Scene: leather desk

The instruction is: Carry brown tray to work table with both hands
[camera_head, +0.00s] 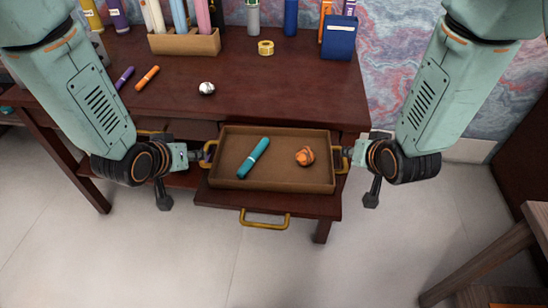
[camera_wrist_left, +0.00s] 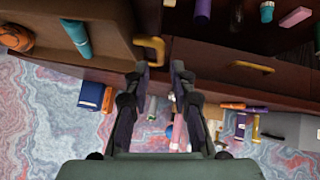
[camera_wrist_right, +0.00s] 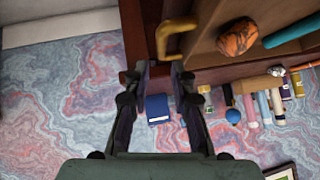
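The brown tray (camera_head: 285,183) is at the pulled-out drawer (camera_head: 225,200) of the dark desk, with a brass handle at each end. It holds a teal marker (camera_head: 253,158) and an orange ball (camera_head: 305,156). My left gripper (camera_head: 199,154) is open at the tray's left handle (camera_wrist_left: 150,47). My right gripper (camera_head: 347,156) is open at the right handle (camera_wrist_right: 174,36). Both wrist views show a gap between the fingers, with the handle close to the tips. I cannot tell whether the fingers touch the handles, or whether the tray rests on the drawer.
The dark desk (camera_head: 240,100) carries a pen holder (camera_head: 185,43), a yellow tape roll (camera_head: 266,47), a crumpled ball (camera_head: 207,88), a blue box (camera_head: 339,37) and loose markers. A wooden table (camera_head: 490,270) stands at the lower right. Pale floor (camera_head: 380,260) lies free between.

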